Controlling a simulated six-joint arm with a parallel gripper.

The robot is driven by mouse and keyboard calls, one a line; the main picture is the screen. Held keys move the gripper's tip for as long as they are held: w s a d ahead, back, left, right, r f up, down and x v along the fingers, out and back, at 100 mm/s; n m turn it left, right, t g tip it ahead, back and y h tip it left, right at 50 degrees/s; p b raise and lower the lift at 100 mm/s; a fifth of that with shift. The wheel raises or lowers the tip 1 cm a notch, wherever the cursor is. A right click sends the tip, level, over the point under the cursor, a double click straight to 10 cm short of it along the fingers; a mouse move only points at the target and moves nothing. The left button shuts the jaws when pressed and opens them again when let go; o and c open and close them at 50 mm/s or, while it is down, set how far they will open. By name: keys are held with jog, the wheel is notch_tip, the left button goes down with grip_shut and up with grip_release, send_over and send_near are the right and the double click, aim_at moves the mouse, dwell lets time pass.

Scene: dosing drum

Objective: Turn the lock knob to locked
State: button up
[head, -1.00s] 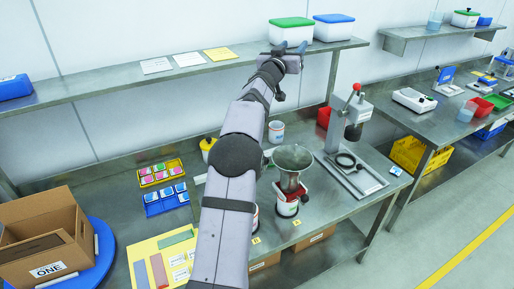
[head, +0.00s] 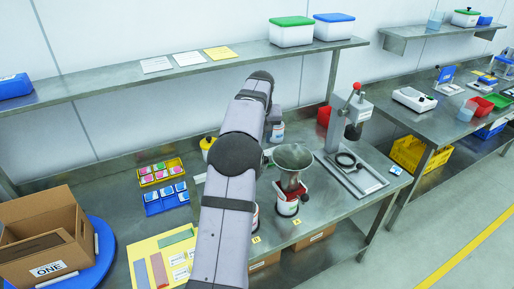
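A dosing device with a grey metal hopper (head: 293,157) stands on the bench just right of my arm. Below the hopper is a red part, and under that a white container with a red band (head: 287,208). I cannot make out a lock knob or its setting; my arm covers the area to the left of the device. My gripper (head: 274,117) points down behind the forearm, above and a little left of the hopper, apart from it. Its fingers are mostly hidden, so their opening does not show.
A press with a red-knobbed lever (head: 355,92) stands right of the hopper. Blue and yellow card trays (head: 165,200), a yellow mat (head: 142,247) and an open cardboard box (head: 45,240) lie left. A shelf (head: 190,74) runs above.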

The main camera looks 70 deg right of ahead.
jog(key=shift+d+f, duration=0.1)
jog(key=shift+p+x, duration=1.75)
jog(key=shift+x, duration=1.8)
jog(key=c, duration=1.1)
